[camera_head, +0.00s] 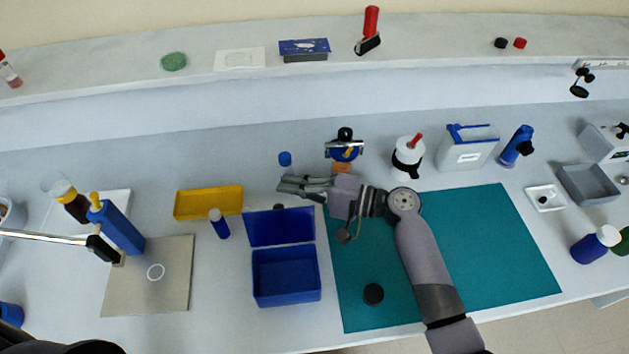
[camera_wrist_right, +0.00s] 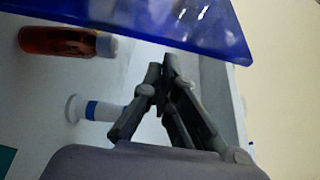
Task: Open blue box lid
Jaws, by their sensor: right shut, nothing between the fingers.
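The blue box (camera_head: 287,278) stands on the bench left of the teal mat, its inside open to view. Its blue lid (camera_head: 280,230) stands raised at the box's back edge. My right gripper (camera_head: 284,187) is shut and empty, just beyond the lid's top edge in the head view. In the right wrist view the closed fingertips (camera_wrist_right: 166,62) are close below a blue panel (camera_wrist_right: 150,22), which looks like the lid. I cannot tell whether they touch. My left gripper is not in view.
A yellow tray (camera_head: 208,203) and a blue bottle (camera_head: 219,224) with a pale cap stand left of the lid. A small blue-capped item (camera_head: 285,159) stands behind the gripper.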

